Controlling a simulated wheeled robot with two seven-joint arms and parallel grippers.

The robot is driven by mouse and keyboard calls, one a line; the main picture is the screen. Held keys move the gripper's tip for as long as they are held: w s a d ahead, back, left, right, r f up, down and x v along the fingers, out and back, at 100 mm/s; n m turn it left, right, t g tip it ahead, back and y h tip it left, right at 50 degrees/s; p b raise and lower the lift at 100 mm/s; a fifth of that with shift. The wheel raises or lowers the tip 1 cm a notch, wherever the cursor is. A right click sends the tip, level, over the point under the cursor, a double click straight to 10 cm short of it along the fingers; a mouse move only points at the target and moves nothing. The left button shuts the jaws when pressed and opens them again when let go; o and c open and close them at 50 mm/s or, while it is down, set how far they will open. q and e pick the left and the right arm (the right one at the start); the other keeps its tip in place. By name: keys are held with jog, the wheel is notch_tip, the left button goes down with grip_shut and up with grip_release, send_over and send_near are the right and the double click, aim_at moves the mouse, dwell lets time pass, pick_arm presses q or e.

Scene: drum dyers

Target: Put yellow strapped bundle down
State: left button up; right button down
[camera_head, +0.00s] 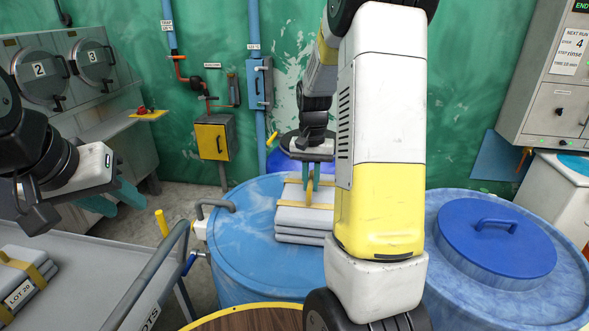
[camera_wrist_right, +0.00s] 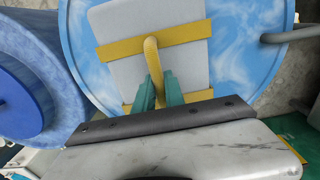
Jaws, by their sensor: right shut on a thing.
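The yellow strapped bundle (camera_head: 300,222), a stack of grey folded cloth with yellow straps, is over the top of the middle blue drum (camera_head: 243,215). I cannot tell whether it touches the drum. My right gripper (camera_head: 310,190) is shut on its yellow loop handle from above. The wrist view shows the bundle (camera_wrist_right: 122,70) with the loop between the teal fingers (camera_wrist_right: 157,90), against the drum's cloudy blue top (camera_wrist_right: 245,50). My right arm hides the bundle's right part in the head view. My left gripper (camera_head: 112,200) is open and empty above the grey cart.
The grey cart (camera_head: 95,265) at left carries another yellow-strapped bundle (camera_head: 22,280) with a lot label. A second blue drum with a handled lid (camera_head: 495,237) stands at right. A wooden round top (camera_head: 245,318) is at the front. Pipes and a yellow box (camera_head: 213,138) line the wall.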

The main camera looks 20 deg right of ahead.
jog(key=shift+f, duration=0.3)
jog(key=c, duration=1.4)
grip_release()
jog(key=shift+f, duration=0.1)
